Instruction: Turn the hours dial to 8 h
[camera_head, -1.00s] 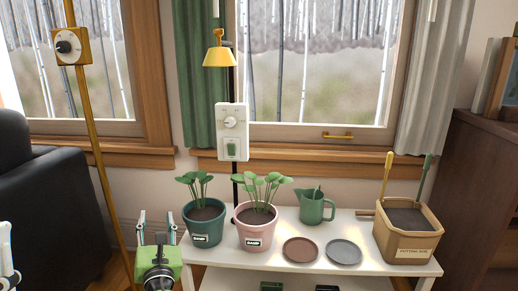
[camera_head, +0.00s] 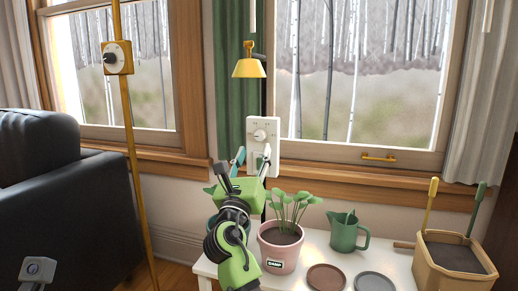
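A white control box (camera_head: 263,122) hangs on the black stand of the yellow lamp, in front of the window frame. Its upper part carries a round dial knob (camera_head: 260,135) with markings too small to read. My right gripper (camera_head: 253,156) is raised in front of the box's lower part, its two fingers pointing up and spread apart with nothing seen between them. The fingertips are just below the knob; I cannot tell whether they touch the box. The gripper hides the lower part of the box.
A yellow box with a black knob (camera_head: 116,57) sits on a pole at left. The white table (camera_head: 318,252) holds a pink pot (camera_head: 280,252), a green watering can (camera_head: 346,232), two saucers and a soil bin (camera_head: 455,262). Another plant pot is mostly behind my arm.

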